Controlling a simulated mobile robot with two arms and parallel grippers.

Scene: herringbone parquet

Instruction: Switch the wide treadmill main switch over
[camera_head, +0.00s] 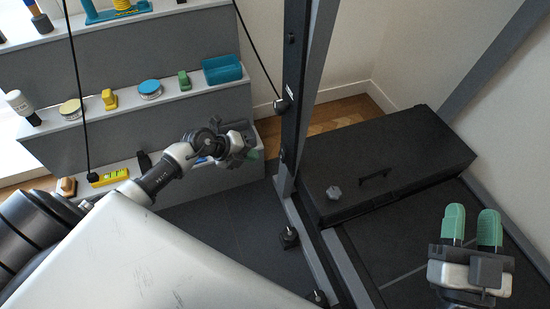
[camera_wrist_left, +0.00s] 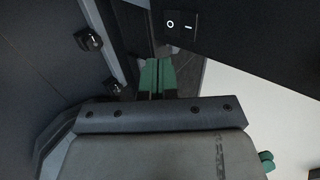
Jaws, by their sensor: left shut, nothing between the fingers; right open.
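The main switch (camera_wrist_left: 181,27) shows in the left wrist view as a black rocker marked with a circle and a line, set in a dark panel at the top. Which side is pressed in, I cannot tell. My left gripper (camera_wrist_left: 158,62) is shut and empty; its green fingertips are just below and left of the switch, with no clear contact. In the head view my left gripper (camera_head: 250,153) is by the shelf end, left of the grey upright. My right gripper (camera_head: 472,225) is open and empty at the lower right. The switch is not visible in the head view.
A black housing (camera_head: 420,140) with a handle and a grey knob (camera_head: 334,192) stands right of the grey upright (camera_head: 293,100). Stepped shelves (camera_head: 130,110) with tins, a teal bin and small items are at the left. Black knobs (camera_wrist_left: 88,40) show in the left wrist view.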

